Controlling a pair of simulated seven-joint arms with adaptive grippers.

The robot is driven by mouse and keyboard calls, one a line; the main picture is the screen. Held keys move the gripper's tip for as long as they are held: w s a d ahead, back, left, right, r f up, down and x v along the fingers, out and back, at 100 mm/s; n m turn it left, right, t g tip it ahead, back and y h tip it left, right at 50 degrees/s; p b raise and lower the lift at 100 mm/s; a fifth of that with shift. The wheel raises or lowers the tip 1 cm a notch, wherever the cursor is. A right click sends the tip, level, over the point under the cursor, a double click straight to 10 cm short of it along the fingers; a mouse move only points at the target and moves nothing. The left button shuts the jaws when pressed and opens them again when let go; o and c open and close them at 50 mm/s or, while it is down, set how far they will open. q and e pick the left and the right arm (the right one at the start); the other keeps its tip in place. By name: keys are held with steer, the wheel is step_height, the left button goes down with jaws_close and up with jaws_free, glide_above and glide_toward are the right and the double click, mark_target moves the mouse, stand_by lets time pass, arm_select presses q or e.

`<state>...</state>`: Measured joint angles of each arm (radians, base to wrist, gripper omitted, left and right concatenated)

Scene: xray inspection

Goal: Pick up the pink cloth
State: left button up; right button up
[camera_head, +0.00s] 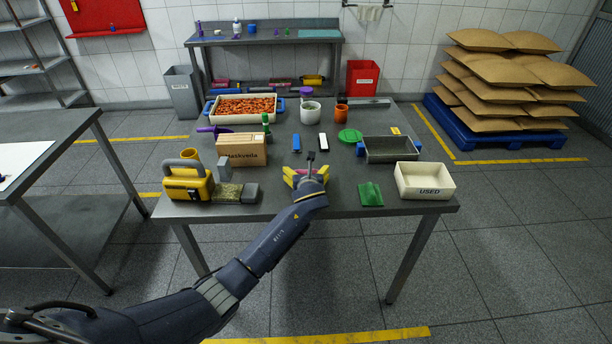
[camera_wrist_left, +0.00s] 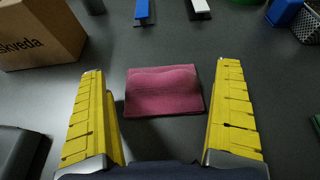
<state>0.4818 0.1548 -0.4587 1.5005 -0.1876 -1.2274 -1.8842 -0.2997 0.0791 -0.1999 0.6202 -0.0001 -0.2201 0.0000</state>
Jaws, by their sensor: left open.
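The pink cloth (camera_wrist_left: 163,92) lies folded flat on the grey table, centred in the left wrist view. My left gripper (camera_wrist_left: 160,68) is open, with one yellow finger on each side of the cloth and a gap to both edges. In the head view my left gripper (camera_head: 305,172) is over the front middle of the table and mostly hides the cloth. The height of the fingers above the cloth is hard to tell. My right gripper is not in view.
A cardboard box (camera_head: 242,150) and a yellow case (camera_head: 187,184) stand left of my gripper. A blue object (camera_head: 296,142) and a white one (camera_head: 323,142) lie behind.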

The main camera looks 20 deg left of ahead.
mark_target(306, 170)
arm_select(q)
steer(key=shift+w+a+f, duration=0.2)
steer(key=shift+w, duration=0.2)
steer(key=c, duration=0.9)
steer(key=shift+r, duration=0.15)
step_height(306, 170, up, 20)
steer(key=shift+f, duration=0.15)
